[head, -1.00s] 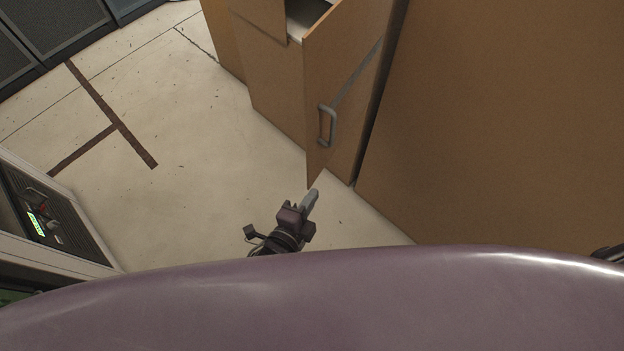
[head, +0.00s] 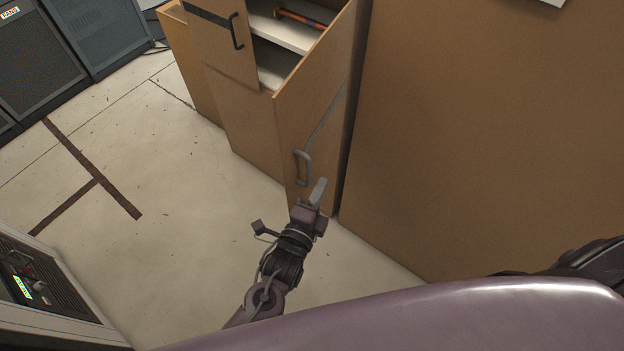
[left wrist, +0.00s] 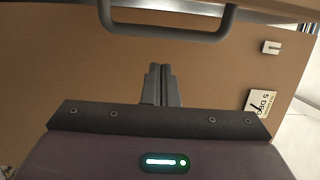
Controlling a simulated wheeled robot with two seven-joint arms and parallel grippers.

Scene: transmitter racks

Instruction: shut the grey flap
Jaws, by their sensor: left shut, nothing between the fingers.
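The flap (head: 322,95) is a tan door panel with a grey diagonal band and a grey bar handle (head: 303,168); no wholly grey flap shows. It stands swung out from the tan cabinet, whose inside is partly visible. My left gripper (head: 318,191) is shut and empty, just below and right of the handle in the head view. In the left wrist view the shut fingers (left wrist: 160,82) point at a tan panel, with the handle (left wrist: 165,32) across the top. I cannot tell whether the fingertips touch the panel. My right gripper is out of view.
Another tan door with a black band and black handle (head: 237,31) is beside the flap. White shelves (head: 285,35) and an orange rod (head: 300,20) show inside. A large tan panel (head: 470,130) fills the right. Grey racks stand at left; the floor (head: 170,190) between is clear.

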